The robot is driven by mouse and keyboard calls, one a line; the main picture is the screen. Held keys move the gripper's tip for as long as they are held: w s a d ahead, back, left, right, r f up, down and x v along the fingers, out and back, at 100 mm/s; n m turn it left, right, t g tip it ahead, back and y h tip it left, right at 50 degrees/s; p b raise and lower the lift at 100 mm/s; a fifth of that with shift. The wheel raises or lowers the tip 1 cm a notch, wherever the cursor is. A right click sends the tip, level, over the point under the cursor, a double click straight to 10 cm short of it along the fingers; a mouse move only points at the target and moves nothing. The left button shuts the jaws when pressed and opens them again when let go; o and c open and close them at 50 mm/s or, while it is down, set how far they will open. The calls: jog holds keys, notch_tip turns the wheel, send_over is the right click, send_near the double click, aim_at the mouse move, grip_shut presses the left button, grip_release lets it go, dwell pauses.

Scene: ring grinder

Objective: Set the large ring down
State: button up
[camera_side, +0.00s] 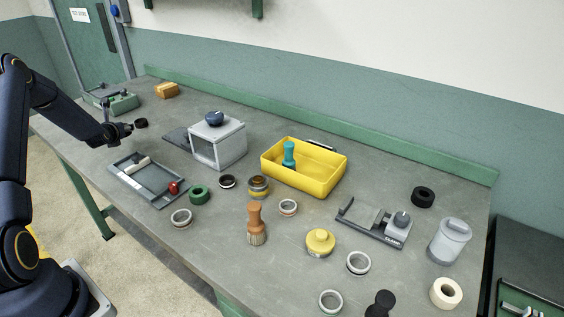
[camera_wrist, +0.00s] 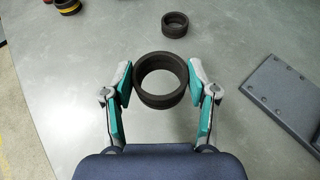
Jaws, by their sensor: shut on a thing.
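The large ring (camera_wrist: 141,93) is dark brown-black and sits between the fingertips of my gripper (camera_wrist: 161,78) in the wrist view. The two teal-padded fingers are shut on it from left and right, and its opening faces the camera, with grey bench visible through it. In the side view my gripper (camera_side: 120,131) is low over the left part of the bench, and the held ring is hard to separate from the dark fingers there. I cannot tell whether the ring touches the bench.
A smaller dark ring (camera_wrist: 175,25) lies just beyond the held one; it also shows in the side view (camera_side: 140,122). A grey flat part (camera_wrist: 287,97) lies to the right. A grey tray (camera_side: 122,163) and a grey box (camera_side: 229,148) stand nearby. The bench's front edge is close.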

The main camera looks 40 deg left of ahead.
aim_at(128, 148)
notch_tip(128, 148, down, 5)
dwell(0.4)
